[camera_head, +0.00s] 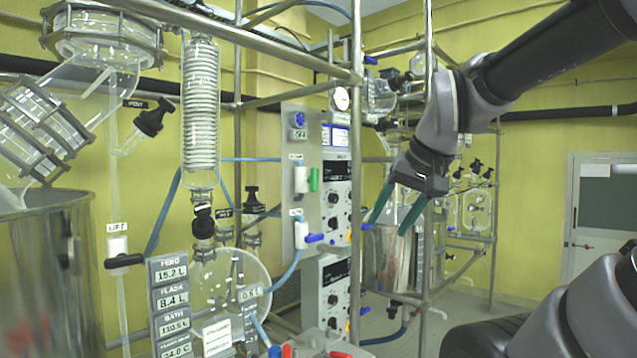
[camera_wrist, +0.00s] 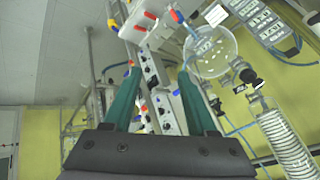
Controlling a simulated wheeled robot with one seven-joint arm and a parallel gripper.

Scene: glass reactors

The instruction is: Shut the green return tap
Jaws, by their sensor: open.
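My gripper (camera_head: 388,226) is right of the panel and lower than the green tap in the picture. Its two teal fingers point down, apart, with nothing between them. The fingers also show in the wrist view (camera_wrist: 159,72). I cannot make out the green tap in the wrist view.
A blue-handled tap (camera_head: 315,238) sits below the green one on the panel. A steel upright (camera_head: 356,190) stands between panel and gripper. A coil condenser (camera_head: 201,110) and glass vessels are at left. A steel-framed reactor (camera_head: 385,260) stands behind my gripper.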

